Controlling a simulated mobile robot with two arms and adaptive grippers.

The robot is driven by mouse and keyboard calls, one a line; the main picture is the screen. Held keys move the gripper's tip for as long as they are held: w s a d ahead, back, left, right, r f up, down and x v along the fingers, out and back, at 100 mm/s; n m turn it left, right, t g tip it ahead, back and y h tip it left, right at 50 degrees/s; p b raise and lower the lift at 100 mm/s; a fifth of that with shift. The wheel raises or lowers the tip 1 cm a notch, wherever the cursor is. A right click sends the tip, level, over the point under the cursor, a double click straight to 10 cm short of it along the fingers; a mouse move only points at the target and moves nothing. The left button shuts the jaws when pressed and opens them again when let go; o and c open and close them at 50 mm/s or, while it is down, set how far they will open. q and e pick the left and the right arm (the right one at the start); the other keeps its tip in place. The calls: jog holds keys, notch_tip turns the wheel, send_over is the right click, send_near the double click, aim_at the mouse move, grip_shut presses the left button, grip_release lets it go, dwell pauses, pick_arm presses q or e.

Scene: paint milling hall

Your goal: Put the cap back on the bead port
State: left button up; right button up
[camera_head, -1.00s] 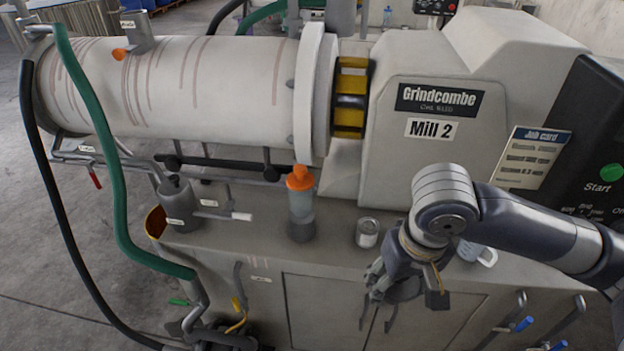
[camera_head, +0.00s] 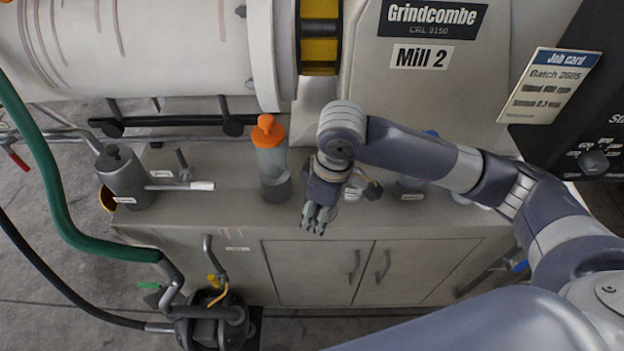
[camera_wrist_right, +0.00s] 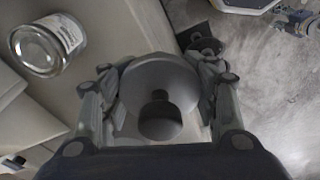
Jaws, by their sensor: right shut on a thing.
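My right gripper (camera_head: 318,215) hangs in front of the mill's bench top, fingers pointing down. In the right wrist view its fingers close around a dark grey round cap (camera_wrist_right: 160,85) with a knob in its middle. The cap is hard to make out in the head view, where the fingers cover it. The bead port cannot be identified in the views now; the top of the white mill cylinder (camera_head: 150,45) is cut off by the frame. My left gripper is not in view.
A bottle with an orange top (camera_head: 270,160) stands left of my right gripper. A grey canister (camera_head: 125,178) stands farther left. A labelled can (camera_wrist_right: 48,45) is beside the gripper in the wrist view. A green hose (camera_head: 50,190) runs down at left. A job card (camera_head: 545,88) is at right.

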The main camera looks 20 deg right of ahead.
jog(key=w, duration=0.2)
jog(key=w+d, duration=0.1)
jog(key=w, duration=0.3)
jog(key=shift+w+d+f+p, duration=0.25)
jog(key=shift+w+p, duration=0.05)
jog(key=shift+w, duration=0.05)
jog(key=w, duration=0.2)
jog(key=w+d, duration=0.1)
jog(key=w, duration=0.1)
jog(key=shift+w+f, duration=0.1)
jog(key=shift+f, duration=0.15)
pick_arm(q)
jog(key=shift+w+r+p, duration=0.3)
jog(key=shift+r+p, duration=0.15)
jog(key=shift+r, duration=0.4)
pick_arm(e)
jog(key=shift+f, duration=1.75)
jog(key=shift+f, duration=0.1)
jog(key=o, duration=1.5)
jog(key=shift+f, duration=0.1)
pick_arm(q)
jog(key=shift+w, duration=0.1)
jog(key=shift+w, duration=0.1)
